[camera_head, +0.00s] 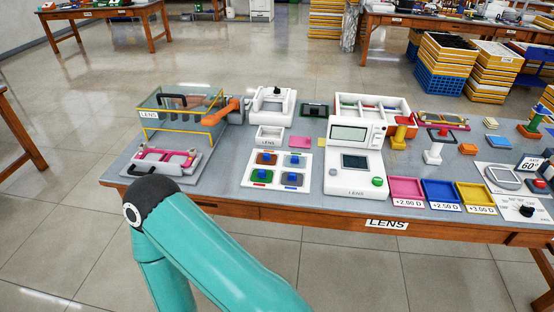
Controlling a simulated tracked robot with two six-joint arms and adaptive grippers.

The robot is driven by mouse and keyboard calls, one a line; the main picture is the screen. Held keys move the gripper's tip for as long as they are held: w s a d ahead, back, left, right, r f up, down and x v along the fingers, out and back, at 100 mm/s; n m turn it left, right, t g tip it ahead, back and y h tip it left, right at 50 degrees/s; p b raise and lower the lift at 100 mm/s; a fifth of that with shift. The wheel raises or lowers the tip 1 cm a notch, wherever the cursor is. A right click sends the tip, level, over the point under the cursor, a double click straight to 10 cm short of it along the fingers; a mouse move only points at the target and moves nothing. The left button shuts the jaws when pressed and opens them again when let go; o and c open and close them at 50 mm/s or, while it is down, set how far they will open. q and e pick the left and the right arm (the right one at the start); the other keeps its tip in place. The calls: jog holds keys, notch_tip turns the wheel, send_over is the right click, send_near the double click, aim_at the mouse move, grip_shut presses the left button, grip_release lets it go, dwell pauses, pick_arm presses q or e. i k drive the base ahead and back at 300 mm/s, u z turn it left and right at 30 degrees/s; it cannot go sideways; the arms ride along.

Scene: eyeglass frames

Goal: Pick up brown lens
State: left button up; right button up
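A teal arm of mine with a black joint rises from the bottom in front of the table's left part. Neither of my grippers shows in this view, so what they hold cannot be seen.
A clear box with yellow edges (181,131) and a pink-and-white fixture (165,158) stand left of the tray. A white lens meter (346,190) stands right of it, a small white box (269,143) behind. Pink, blue and yellow trays (441,207) lie farther right.

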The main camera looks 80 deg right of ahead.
aim_at(264, 158)
jog(key=u, duration=1.95)
jog(key=i, duration=0.1)
jog(key=z, duration=3.6)
jog(key=i, duration=0.4)
jog(key=z, duration=0.15)
jog(key=i, duration=0.65)
jog(key=u, duration=0.2)
jog(key=k, duration=0.95)
jog(key=z, duration=0.15)
jog(key=i, duration=1.05)
jog(key=u, duration=0.05)
